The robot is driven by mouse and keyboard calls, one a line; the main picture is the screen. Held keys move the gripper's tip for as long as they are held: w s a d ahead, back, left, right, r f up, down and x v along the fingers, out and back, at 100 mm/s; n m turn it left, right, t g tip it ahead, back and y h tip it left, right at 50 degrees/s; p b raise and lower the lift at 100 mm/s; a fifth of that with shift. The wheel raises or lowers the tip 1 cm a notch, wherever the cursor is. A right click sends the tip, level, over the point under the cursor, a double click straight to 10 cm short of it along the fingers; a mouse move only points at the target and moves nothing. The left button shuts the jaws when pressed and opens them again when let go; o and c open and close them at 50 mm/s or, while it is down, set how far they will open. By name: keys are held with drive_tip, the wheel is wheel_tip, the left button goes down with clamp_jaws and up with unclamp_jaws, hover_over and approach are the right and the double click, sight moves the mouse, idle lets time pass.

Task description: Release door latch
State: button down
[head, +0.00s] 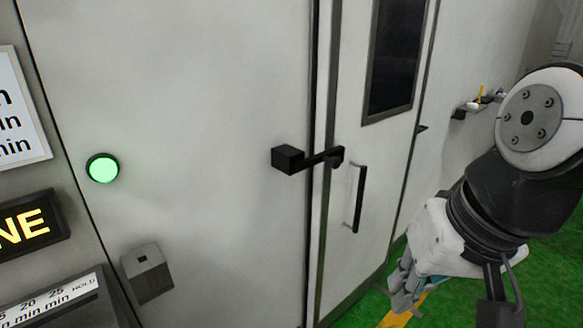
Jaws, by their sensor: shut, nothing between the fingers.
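The door latch (308,158) is black, with a block on the grey wall panel and a bar reaching right across the seam onto the door edge. The door (385,150) is light grey, stands flush with the panel and has a dark window (394,55). A black vertical handle (359,198) is on the door, just right of and below the latch. My gripper (400,300) is at the lower right, pointing down and left, apart from the latch, handle and door. It is shut and holds nothing; its fingertips are small and partly hard to make out.
A green lit button (103,168) and a grey box (147,272) are on the panel left of the latch. A lit sign (28,222) is at the left edge. A small shelf (470,107) with items sticks out behind my arm. The green floor (460,300) is clear at right.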

drive_tip(key=w+a+f+m+g+y+b, duration=0.3)
drive_tip(key=w+a+f+m+y+b, duration=0.25)
drive_tip(key=w+a+y, duration=0.35)
drive_tip(key=w+f+m+t+y+b, duration=0.25)
drive_tip(key=w+m, duration=0.45)
drive_tip(key=w, duration=0.7)
drive_tip(key=w+d+f+m+t+b, duration=0.3)
drive_tip(key=w+d+f+m+t, duration=0.2)
drive_tip(key=w+d+m+t, duration=0.2)
drive_tip(key=w+d+f+m+t+b, duration=0.3)
drive_tip(key=w+d+m+t, duration=0.4)
drive_tip(key=w+d, duration=0.4)
drive_tip(key=w+f, duration=0.1)
drive_tip(key=w, duration=0.1)
drive_tip(key=shift+w+f+m+h, duration=0.35)
